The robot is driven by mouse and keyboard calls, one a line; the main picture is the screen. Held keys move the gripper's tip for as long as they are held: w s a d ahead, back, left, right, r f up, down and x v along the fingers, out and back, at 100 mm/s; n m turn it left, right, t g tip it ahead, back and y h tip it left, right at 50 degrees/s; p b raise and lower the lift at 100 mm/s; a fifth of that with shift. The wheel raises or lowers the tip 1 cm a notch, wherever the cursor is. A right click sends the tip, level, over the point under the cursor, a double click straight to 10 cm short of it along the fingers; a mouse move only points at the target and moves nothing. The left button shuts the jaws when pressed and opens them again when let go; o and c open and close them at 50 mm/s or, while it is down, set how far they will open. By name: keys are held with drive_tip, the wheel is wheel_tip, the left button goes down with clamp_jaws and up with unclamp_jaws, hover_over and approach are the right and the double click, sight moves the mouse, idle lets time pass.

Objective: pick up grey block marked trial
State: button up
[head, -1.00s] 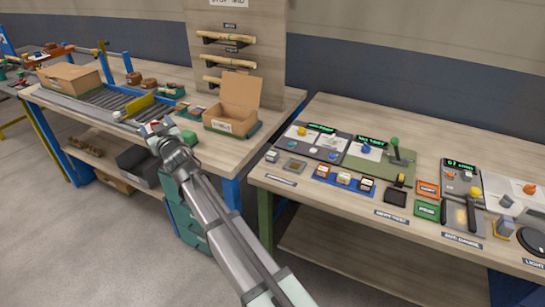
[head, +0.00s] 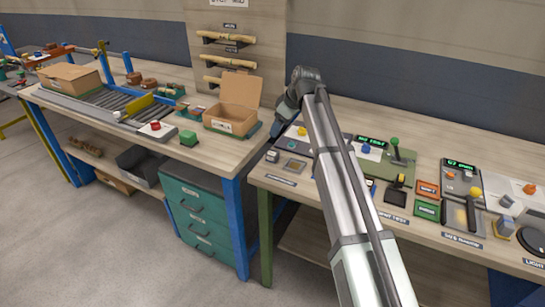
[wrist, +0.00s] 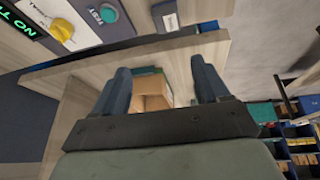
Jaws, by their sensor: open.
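A small grey block (head: 272,156) sits at the left end of the right-hand bench, beside a panel with a square metal plate. Any marking on it is too small to read. My gripper (head: 277,127) is above the left back part of this bench, behind and above the block and apart from it. In the wrist view my gripper (wrist: 163,85) has its two dark blue fingers spread wide with nothing held. The cardboard box (wrist: 152,92) shows beyond the gap between them.
The right bench (head: 325,203) carries control panels, a green lever (head: 394,142) and several small labelled blocks. An open cardboard box (head: 230,121) stands on the left bench, beside a gap between the benches. My arm covers part of the panels.

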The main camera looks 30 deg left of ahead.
sight(273, 152)
drive_tip(key=shift+n+g, duration=0.5)
drive_tip(key=shift+g, duration=0.1)
drive_tip(key=x, duration=0.4)
drive_tip(key=d+x, duration=0.1)
drive_tip(key=x, duration=0.2)
drive_tip(key=d+f+x, duration=0.1)
drive_tip(key=x, duration=0.3)
drive_tip(key=shift+s+f, duration=0.2)
drive_tip(key=shift+f, duration=0.1)
drive_tip(key=c, duration=1.2)
drive_tip(key=shift+o, duration=0.2)
